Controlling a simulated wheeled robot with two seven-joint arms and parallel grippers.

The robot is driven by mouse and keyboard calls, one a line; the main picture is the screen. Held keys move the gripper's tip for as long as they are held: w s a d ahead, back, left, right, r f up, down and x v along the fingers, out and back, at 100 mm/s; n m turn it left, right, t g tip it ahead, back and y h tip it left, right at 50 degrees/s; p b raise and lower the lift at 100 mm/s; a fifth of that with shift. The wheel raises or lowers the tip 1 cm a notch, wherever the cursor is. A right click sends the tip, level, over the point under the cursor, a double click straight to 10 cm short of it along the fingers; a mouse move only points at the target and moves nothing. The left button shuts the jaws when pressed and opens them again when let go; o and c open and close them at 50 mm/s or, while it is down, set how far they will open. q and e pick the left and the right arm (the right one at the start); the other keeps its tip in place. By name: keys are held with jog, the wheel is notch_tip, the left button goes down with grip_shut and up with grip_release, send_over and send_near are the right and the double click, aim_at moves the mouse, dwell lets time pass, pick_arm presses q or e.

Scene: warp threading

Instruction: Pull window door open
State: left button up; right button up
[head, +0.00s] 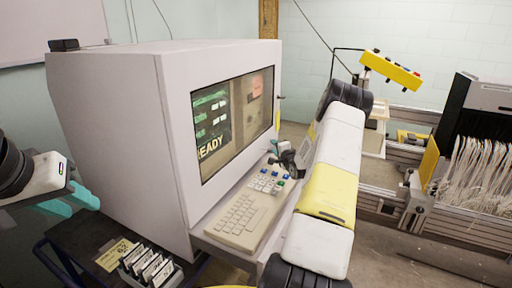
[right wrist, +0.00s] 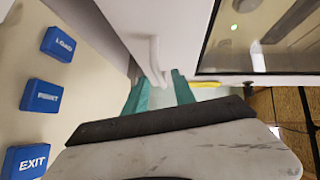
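The window door is the large dark pane (head: 235,115) in the front of the white machine (head: 110,130); it looks closed and reads "READY". In the right wrist view part of the pane (right wrist: 262,38) is at upper right, with a white handle (right wrist: 155,58) left of it. My right gripper (right wrist: 160,92) has teal fingers apart, with the handle's lower end between or just beyond them; I cannot tell if they touch.
A keypad panel (head: 245,215) juts out below the pane; its blue buttons (right wrist: 45,95) are close to my right gripper. A dark cart (head: 85,235) with a holder of cards (head: 150,265) stands at lower left. A frame with white threads (head: 480,170) is at right.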

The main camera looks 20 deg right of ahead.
jog(key=shift+w, duration=0.15)
grip_shut()
dwell(1.4)
